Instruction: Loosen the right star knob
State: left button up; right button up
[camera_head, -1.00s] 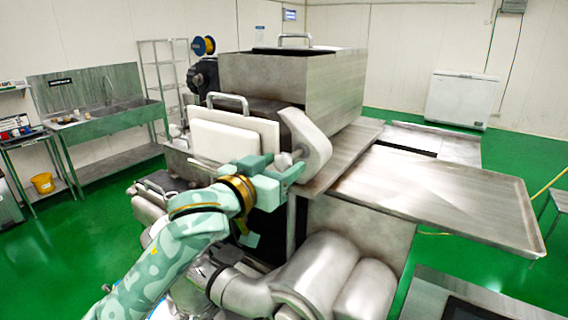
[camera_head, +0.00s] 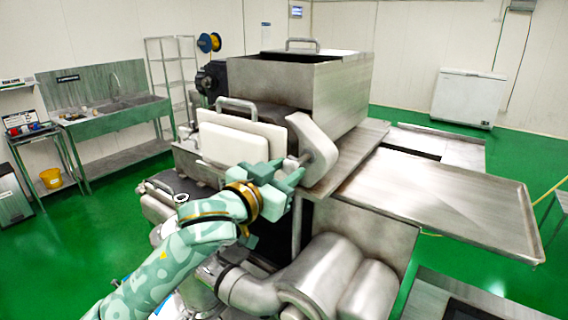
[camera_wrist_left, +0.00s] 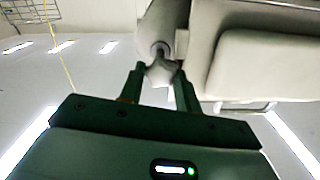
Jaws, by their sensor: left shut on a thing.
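The right star knob (camera_wrist_left: 161,73) is a pale grey, lobed knob on the end of a short shaft, seen in the left wrist view. My left gripper (camera_wrist_left: 159,76) is shut on it, with one dark finger on each side. In the head view my left gripper (camera_head: 296,172) reaches the front of the encrusting machine (camera_head: 325,95), beside the curved pale bracket (camera_head: 321,148). There the fingers mostly hide the knob. My right gripper is in neither view.
A white block with a plate (camera_head: 232,143) and a metal handle (camera_head: 237,104) lie just left of the gripper. A wide steel tray (camera_head: 450,195) extends to the right. A sink bench (camera_head: 115,118) and a white freezer (camera_head: 469,98) stand farther back.

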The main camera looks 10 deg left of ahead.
pick_arm(q)
jog(key=m+p, duration=0.4)
jog(key=shift+r, duration=0.15)
jog(key=m+p, duration=0.2)
jog(key=m, duration=0.2)
jog(key=m+p, duration=0.1)
jog(key=m, duration=0.1)
jog(key=shift+m, duration=0.4)
jog(key=shift+f+m, duration=0.2)
jog(key=shift+m, duration=1.6)
jog(key=o, duration=0.7)
jog(key=shift+o, duration=1.4)
jog(key=shift+w, duration=0.1)
jog(key=shift+d, duration=0.1)
